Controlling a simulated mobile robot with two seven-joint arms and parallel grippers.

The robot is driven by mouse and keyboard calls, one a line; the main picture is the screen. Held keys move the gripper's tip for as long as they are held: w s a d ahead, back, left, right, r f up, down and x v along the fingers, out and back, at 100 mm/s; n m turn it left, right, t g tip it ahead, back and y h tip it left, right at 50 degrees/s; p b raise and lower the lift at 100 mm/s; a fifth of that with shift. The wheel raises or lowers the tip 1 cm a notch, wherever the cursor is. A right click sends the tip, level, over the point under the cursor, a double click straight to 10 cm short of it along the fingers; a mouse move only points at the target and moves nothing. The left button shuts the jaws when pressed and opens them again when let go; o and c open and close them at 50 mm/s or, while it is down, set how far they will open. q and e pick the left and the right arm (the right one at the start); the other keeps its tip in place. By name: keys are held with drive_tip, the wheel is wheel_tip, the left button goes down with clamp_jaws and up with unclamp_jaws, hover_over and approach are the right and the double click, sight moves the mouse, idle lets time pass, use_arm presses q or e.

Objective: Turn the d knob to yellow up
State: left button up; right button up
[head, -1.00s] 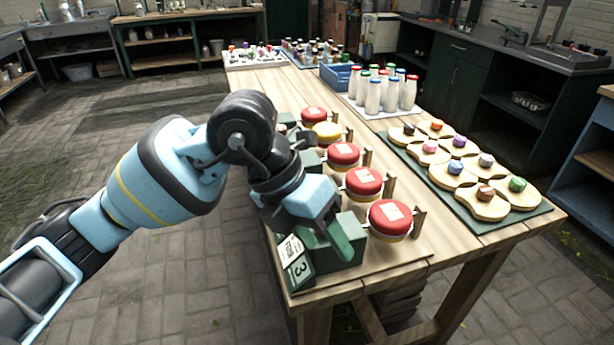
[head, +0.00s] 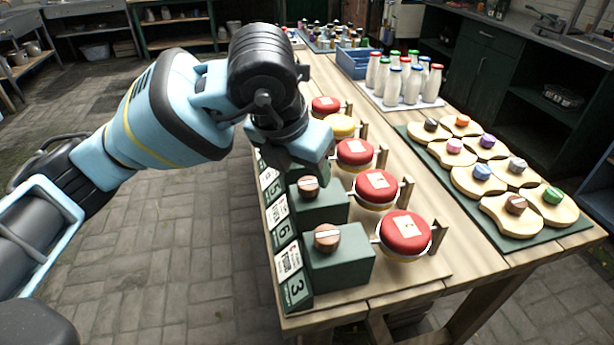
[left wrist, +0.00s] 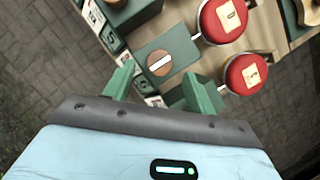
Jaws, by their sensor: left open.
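Green boxes with round wooden knobs stand along the left table edge; the nearest knob (head: 327,238) and the second knob (head: 308,187) show in the head view. Beside them are red discs (head: 403,233) with cards and one yellow disc (head: 341,125). My left gripper (head: 308,165) hangs over the row beyond the second knob. In the left wrist view my left gripper (left wrist: 160,88) is open and empty, with a white-barred knob (left wrist: 159,62) just ahead between its fingers. A rod runs from that box to a red disc (left wrist: 222,20) whose card looks like D. My right gripper is not in view.
Number plates (head: 294,292) line the table's left edge. Wooden pieces with coloured knobs lie on a green mat (head: 555,232) at right. Milk bottles (head: 413,85) stand on a white tray, with a blue crate (head: 353,62) behind. The floor at left is clear.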

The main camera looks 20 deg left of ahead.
sight(308, 183)
use_arm(q)
drive_tip(key=shift+x, duration=1.75)
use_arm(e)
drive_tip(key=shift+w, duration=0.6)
use_arm(q)
drive_tip(key=c, duration=1)
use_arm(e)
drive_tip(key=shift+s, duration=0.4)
